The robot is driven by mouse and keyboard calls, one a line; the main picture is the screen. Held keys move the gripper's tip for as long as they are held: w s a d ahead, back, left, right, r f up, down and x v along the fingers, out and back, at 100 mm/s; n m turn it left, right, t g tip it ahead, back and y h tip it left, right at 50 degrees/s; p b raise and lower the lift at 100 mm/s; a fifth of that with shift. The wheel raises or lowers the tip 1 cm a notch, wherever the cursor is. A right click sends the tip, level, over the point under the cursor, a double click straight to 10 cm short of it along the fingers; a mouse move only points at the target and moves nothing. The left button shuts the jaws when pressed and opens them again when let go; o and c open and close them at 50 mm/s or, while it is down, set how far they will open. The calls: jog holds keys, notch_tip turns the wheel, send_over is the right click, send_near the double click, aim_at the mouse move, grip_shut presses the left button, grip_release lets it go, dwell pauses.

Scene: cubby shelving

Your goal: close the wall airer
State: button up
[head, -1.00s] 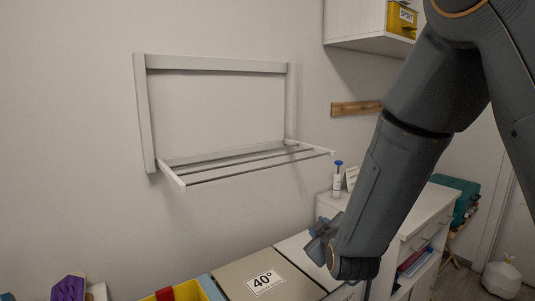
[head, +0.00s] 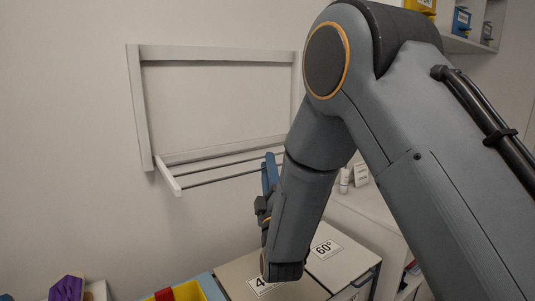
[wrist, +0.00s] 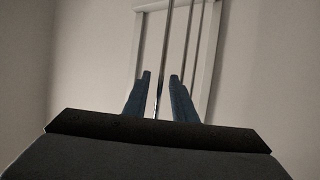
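The white wall airer (head: 215,54) is fixed to the wall at the centre left of the head view. Its rack (head: 168,178) is folded down and sticks out from the bottom of the frame, with thin rods across it. My arm hides the rack's right end. My gripper (head: 270,160) points up at the rods, right of the rack's middle. In the wrist view, its two fingers (wrist: 158,78) are apart. The airer (wrist: 206,62) shows beyond them, and a rod runs through the gap between the fingers. I cannot tell whether a finger touches it.
Below the airer are lidded laundry bins marked 40° (head: 264,286) and 60° (head: 327,249). A yellow bin (head: 211,288) stands to their left. A white cabinet with a small bottle (head: 344,180) is behind my arm. The wall left of the airer is bare.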

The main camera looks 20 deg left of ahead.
jog(key=shift+p+x, duration=0.55)
jog(key=shift+x, duration=1.35)
grip_shut()
